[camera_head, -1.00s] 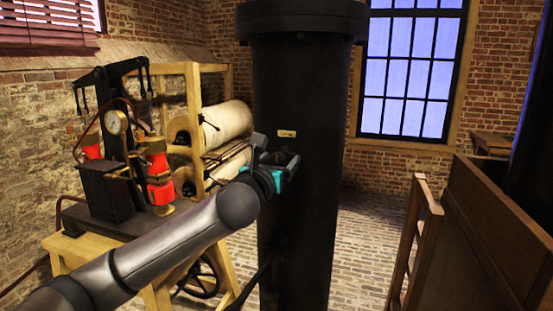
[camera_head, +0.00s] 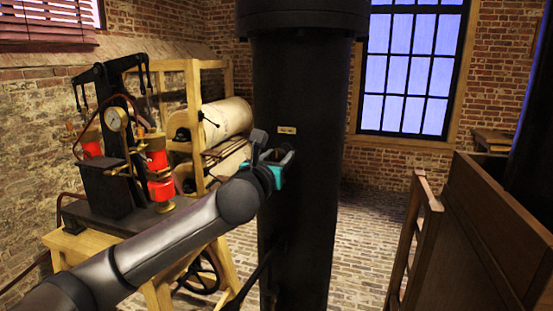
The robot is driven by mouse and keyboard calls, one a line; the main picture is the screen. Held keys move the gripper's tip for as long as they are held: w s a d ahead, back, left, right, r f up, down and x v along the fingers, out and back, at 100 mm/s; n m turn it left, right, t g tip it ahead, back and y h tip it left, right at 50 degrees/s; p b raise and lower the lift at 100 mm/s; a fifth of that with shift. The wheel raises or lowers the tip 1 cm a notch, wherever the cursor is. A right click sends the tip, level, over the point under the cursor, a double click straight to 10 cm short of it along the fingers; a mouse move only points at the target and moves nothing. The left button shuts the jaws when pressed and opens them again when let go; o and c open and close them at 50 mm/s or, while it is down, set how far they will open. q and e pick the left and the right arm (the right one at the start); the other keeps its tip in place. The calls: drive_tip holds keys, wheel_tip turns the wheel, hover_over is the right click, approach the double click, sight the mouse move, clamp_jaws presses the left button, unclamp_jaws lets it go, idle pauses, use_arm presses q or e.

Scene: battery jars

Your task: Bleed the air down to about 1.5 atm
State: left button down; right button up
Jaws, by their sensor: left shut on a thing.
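A tall black cylinder (camera_head: 292,90) with a wide flange at its top stands in the middle of the view. A small brass-coloured plate (camera_head: 287,130) is on its side. My left gripper (camera_head: 274,157), with teal parts, is against the cylinder's side just below the plate. It is shut on a small dark fitting there, mostly hidden by the gripper. A round white-faced gauge (camera_head: 116,118) with a brass rim is on the pump stand at the left; its reading is too small to tell. My right gripper is not in view.
A black pump (camera_head: 105,185) with red cylinders stands on a wooden bench (camera_head: 75,247) at the left. Behind it, a wooden frame (camera_head: 194,110) holds large pale rolls. Brown wooden panelling (camera_head: 490,230) and a rail are at the right. Brick floor (camera_head: 365,240) lies clear between.

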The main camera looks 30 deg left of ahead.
use_arm(q)
drive_tip(key=n, duration=0.2)
drive_tip(key=shift+n, duration=0.3)
drive_tip(key=n, duration=0.4)
idle(2.7)
drive_tip(key=m+p, duration=0.2)
drive_tip(key=p, duration=0.1)
drive_tip(key=m+p, duration=0.3)
drive_tip(key=p, duration=0.1)
drive_tip(key=shift+r+m, duration=0.2)
drive_tip(key=shift+m, duration=0.1)
drive_tip(key=shift+f+m+p, duration=0.15)
drive_tip(key=shift+m+p, duration=0.45)
drive_tip(key=shift+m, duration=0.1)
